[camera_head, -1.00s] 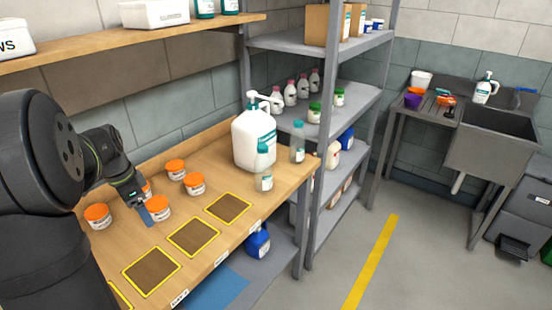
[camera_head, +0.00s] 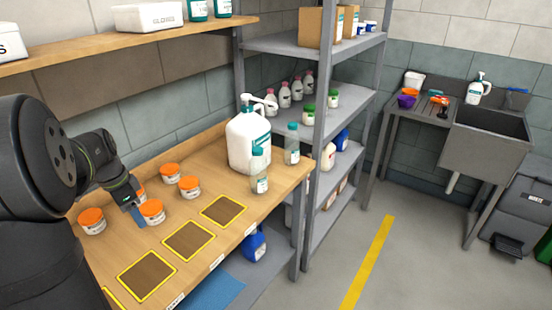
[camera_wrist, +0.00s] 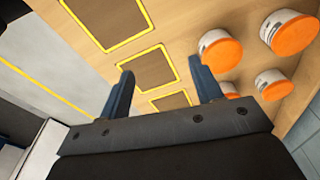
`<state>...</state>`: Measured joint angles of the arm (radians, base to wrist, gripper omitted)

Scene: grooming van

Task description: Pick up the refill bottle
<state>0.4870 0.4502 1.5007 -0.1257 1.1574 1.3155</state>
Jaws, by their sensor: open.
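A large white pump jug (camera_head: 247,143) with a teal label stands upright at the far end of the wooden bench. Two smaller clear bottles with teal caps stand by it, one in front (camera_head: 259,172) and one to its right (camera_head: 291,145). I cannot tell which of these is the refill bottle. My gripper (camera_head: 138,217) is over the near left part of the bench, well left of them, next to an orange-lidded jar (camera_head: 152,212). In the wrist view my gripper (camera_wrist: 160,66) has its two fingers apart, with nothing between them. No bottle shows there.
Several orange-lidded jars, such as one at left (camera_head: 92,221), stand around my gripper. Yellow-framed dark squares (camera_head: 188,240) along the bench front are bare. A grey shelf rack (camera_head: 310,115) adjoins the bench's far end. A wooden shelf (camera_head: 130,38) runs above.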

